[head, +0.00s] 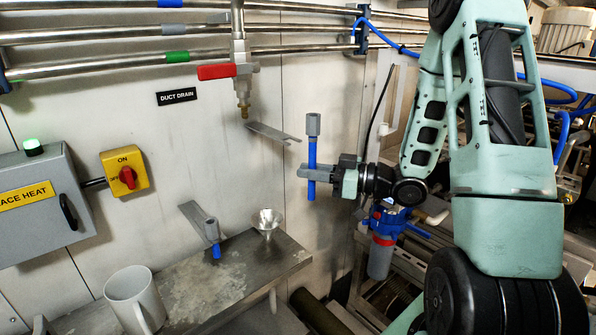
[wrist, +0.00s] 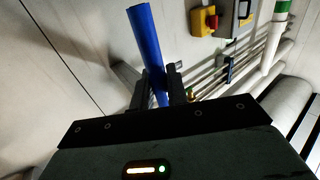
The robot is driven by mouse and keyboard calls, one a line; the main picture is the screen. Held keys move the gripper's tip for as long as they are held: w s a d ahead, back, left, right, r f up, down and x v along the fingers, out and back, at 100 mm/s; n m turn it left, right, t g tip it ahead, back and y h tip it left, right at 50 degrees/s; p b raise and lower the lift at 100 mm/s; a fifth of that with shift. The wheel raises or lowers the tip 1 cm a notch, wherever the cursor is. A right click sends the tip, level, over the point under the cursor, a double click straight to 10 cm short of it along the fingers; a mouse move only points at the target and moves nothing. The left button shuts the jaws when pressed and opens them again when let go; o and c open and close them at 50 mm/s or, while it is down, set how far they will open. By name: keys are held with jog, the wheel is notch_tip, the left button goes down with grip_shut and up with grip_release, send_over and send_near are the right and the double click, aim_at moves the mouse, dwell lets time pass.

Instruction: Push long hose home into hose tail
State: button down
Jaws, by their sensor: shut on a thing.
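My gripper (head: 314,173) is shut on a long blue hose (head: 312,151), held upright in mid-air right of the drain valve. A grey sleeve-like piece (head: 313,124) sits at the top of the hose. In the wrist view the blue hose (wrist: 147,40) stands between the dark fingers (wrist: 164,88). A brass hose tail (head: 244,109) points down below the valve with a red handle (head: 216,71). The hose is apart from this tail, to its right and lower.
A flat metal bracket (head: 272,132) juts from the wall between valve and hose. Below are a shelf (head: 225,285), a metal funnel (head: 267,222), a white mug (head: 134,298) and a short blue piece (head: 216,252) under a grey fitting. Steel pipes (head: 120,63) run along the wall.

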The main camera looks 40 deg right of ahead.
jog(key=s+p, duration=1)
jog(key=p, duration=0.2)
jog(key=shift+d, duration=0.15)
jog(key=shift+s, duration=0.1)
notch_tip(320, 180, down, 6)
jog(key=b, duration=0.5)
jog(key=d+x, duration=0.1)
jog(key=x, duration=2)
jog(key=shift+w+r+b, duration=0.35)
jog(key=shift+w+r, duration=0.05)
jog(key=c, duration=2.1)
grip_release()
jog(key=shift+a, duration=0.15)
